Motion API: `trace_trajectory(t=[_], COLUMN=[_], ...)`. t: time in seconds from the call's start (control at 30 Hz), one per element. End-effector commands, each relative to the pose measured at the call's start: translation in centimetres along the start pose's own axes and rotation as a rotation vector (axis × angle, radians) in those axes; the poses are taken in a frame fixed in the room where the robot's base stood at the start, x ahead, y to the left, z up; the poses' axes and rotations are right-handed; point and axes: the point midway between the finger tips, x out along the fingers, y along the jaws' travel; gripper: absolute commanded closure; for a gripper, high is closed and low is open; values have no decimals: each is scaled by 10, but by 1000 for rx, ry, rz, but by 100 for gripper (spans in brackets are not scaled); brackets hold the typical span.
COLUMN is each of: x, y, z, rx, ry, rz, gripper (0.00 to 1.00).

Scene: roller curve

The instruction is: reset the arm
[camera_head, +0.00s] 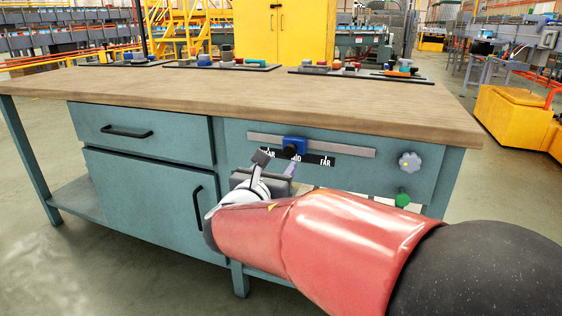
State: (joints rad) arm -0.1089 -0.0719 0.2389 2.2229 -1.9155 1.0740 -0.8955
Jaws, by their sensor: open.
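My gripper (274,165) is in front of the right panel of the teal workbench, at the end of my red and black arm, which reaches in from the lower right. Its two fingers stand apart, and I see nothing between them. Just behind and above the fingers is a blue slider (294,145) on a grey horizontal rail (345,150). I cannot tell whether the fingers touch it. A black label strip (316,158) under the rail is partly hidden by the gripper.
The workbench's wooden top (200,90) has trays of small parts along its back. A drawer (145,130) and cupboard door (150,200) are shut at left. A grey star knob (410,161) and green knob (402,200) sit at right. Open floor (60,270) lies in front.

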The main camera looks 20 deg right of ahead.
Motion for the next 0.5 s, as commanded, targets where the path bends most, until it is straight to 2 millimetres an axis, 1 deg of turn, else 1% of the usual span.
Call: trace_trajectory(t=[0.1,0.37,0.43,0.47,0.5], x=[-6,-6,-6,-6,-7], y=[0,-1,-5,-10,-19], z=[0,0,0,0,-2], rx=[1,2,21,41,83], ry=[0,1,10,20,40], rz=[-1,-2,-14,-27,-52], gripper=[48,48,48,48,48])
